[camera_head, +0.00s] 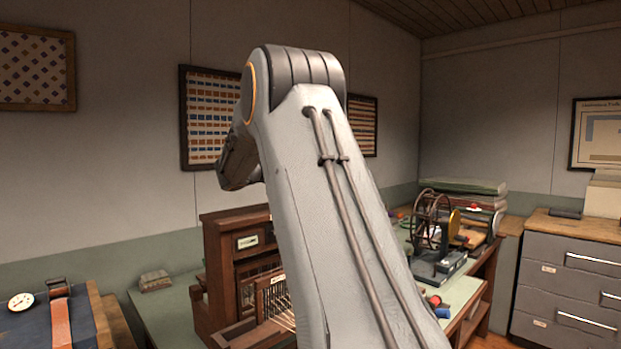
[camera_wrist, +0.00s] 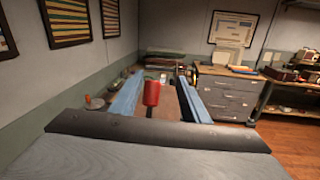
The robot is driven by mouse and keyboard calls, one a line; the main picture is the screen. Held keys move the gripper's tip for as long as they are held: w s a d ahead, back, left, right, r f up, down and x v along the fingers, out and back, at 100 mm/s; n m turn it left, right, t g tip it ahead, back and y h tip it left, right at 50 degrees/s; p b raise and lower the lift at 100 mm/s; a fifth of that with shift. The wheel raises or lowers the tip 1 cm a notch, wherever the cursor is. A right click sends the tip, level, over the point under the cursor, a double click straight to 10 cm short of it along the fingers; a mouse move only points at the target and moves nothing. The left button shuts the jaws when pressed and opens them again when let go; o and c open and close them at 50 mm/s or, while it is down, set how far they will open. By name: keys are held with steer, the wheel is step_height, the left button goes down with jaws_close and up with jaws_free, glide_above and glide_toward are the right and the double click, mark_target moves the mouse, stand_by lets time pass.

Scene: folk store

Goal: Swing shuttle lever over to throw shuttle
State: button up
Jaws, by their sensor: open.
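In the wrist view a red knob (camera_wrist: 152,93) on a short dark stem stands upright between the two blue fingers of my gripper (camera_wrist: 160,78). I take it to be the shuttle lever's handle. The fingers are spread, with a gap on both sides of the knob; how deep it sits between them I cannot tell. In the head view a brown wooden loom (camera_head: 225,236) stands on the green bench, partly hidden behind my arm. The lever and my fingers cannot be made out there. No shuttle can be made out.
A spoked wheel device (camera_head: 433,218) stands on the bench right of my arm. A blue board with a red strap (camera_head: 60,320) lies at the lower left. Grey drawers (camera_head: 570,285) stand at the right. Framed textiles (camera_head: 208,115) hang on the wall.

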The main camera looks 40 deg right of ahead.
steer(key=shift+w+a+f+b, duration=0.3)
steer(key=shift+w+a+f, duration=0.05)
steer(key=shift+f, duration=0.2)
steer(key=shift+w+f+b, duration=0.3)
steer(key=shift+f+b, duration=0.55)
steer(key=shift+f, duration=0.05)
steer(key=shift+p+x, duration=1.4)
steer(key=shift+x, duration=2.55)
jaws_close()
